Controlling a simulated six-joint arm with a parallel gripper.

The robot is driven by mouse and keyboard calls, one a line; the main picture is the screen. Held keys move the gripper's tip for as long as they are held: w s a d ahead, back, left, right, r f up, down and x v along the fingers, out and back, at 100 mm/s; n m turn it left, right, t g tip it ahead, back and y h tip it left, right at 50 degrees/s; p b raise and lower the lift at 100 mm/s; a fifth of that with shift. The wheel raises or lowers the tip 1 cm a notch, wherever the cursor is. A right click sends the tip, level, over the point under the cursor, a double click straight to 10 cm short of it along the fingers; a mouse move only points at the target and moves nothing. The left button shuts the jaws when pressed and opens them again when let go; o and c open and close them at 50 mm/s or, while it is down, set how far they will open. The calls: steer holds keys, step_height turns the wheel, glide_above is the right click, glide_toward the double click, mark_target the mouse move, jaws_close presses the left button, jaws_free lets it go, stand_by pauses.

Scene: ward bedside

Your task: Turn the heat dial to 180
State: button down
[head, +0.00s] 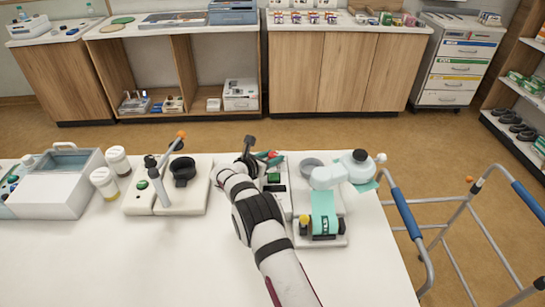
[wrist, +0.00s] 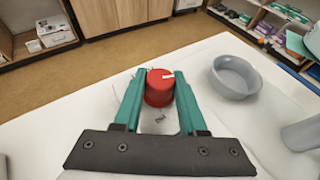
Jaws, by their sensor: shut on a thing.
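The red heat dial (wrist: 158,92) sits between the teal fingers of my gripper (wrist: 160,78) in the wrist view. The fingers are shut on its two sides. A white pointer mark on the dial's top points to the right in that view. No numbers can be read around it, and part of the dial's base is hidden by the fingers. In the head view my gripper (head: 268,157) is small at the back of the white table, and my arm covers much of the unit under it.
A grey bowl (wrist: 235,78) stands to the right of the dial. A device with a teal strip (head: 323,212) is right of my arm. A white unit with a black cup (head: 183,171) and two bottles (head: 118,160) stand left. The table's front is clear.

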steer(key=shift+m+g+h, duration=0.5)
steer(key=shift+m+h, duration=0.4)
steer(key=shift+c, duration=2.3)
jaws_free()
steer(key=v, duration=1.5)
steer(key=shift+a+r, duration=0.3)
steer(key=shift+r, duration=0.1)
